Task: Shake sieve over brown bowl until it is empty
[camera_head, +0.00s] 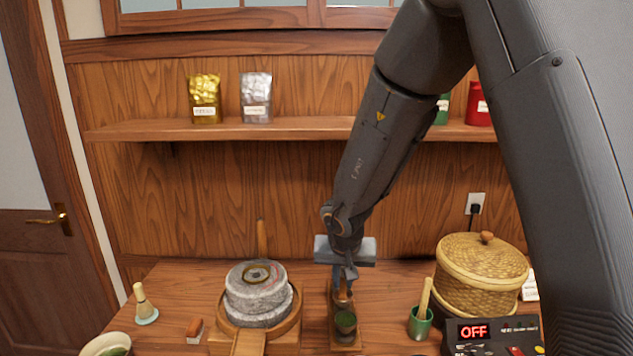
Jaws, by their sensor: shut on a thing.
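My gripper (344,271) points down over the middle of the table, just right of the stone mill. It is shut on the handle of what looks like the sieve. The sieve's small round head (346,320) shows dark green and lies in front of the gripper, over a narrow wooden stand or tray (345,346). Green matter shows in the round head, but how much is too small to tell. I cannot make out the brown bowl clearly; it may be hidden under the sieve head.
The stone mill (258,295) stands close on the left. A whisk (142,303), a small brush (194,327) and a pale bowl (107,345) lie further left. On the right are a green cup (421,323), a lidded basket (482,273) and a device reading OFF (490,335).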

